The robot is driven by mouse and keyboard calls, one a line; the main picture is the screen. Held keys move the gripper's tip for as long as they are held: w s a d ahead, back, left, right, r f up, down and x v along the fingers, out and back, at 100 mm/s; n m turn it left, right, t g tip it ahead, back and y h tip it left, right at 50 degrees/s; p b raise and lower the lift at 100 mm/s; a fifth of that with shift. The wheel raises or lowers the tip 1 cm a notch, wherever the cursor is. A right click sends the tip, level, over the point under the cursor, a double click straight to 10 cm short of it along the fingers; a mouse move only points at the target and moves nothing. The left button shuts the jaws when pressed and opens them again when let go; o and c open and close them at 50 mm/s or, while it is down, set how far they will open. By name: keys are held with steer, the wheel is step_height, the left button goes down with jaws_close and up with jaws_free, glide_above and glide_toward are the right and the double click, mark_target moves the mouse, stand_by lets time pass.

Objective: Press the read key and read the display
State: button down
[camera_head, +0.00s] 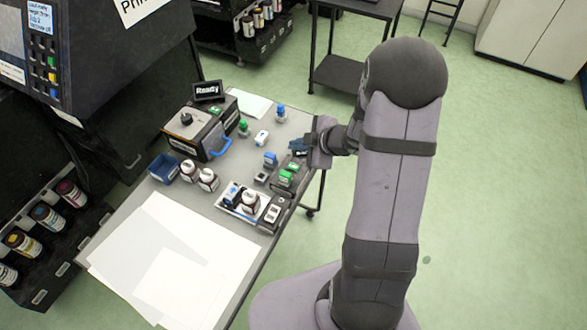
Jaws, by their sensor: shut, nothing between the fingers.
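A small black display (208,91) reads "Ready" in white letters. It stands at the back of a black and grey box-shaped device (186,122) with a round knob on top and a blue handle (221,147) at its front right. A small green patch (215,110) shows on the device near the display; I cannot tell whether it is the read key. My gripper (298,147) is shut and empty over the right edge of the table, well right of the device. It is small in the view, and its fingertips are hard to make out.
The grey table (262,100) holds white-capped bottles (208,180), a blue bin (163,168), blue and green stamp-like items (270,160), a white tray (229,205) and white sheets (160,255). A large black printer (115,75) stands at left. Small items lie between my gripper and the device.

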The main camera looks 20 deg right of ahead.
steer(key=b, duration=0.4)
glide_above(297, 169)
step_height(297, 169, down, 5)
steer(key=shift+r, duration=0.2)
steer(key=shift+f+b, duration=0.95)
steer(key=shift+f, duration=0.2)
steer(key=shift+f, duration=0.25)
stand_by(0.6)
steer(key=shift+f, duration=0.2)
steer(key=shift+f+b, duration=0.45)
steer(key=shift+b, duration=0.1)
stand_by(0.8)
steer(key=shift+r, duration=0.1)
steer(key=shift+r+p, duration=0.8)
steer(key=shift+p, duration=0.2)
step_height(297, 169, up, 5)
steer(key=p, duration=0.5)
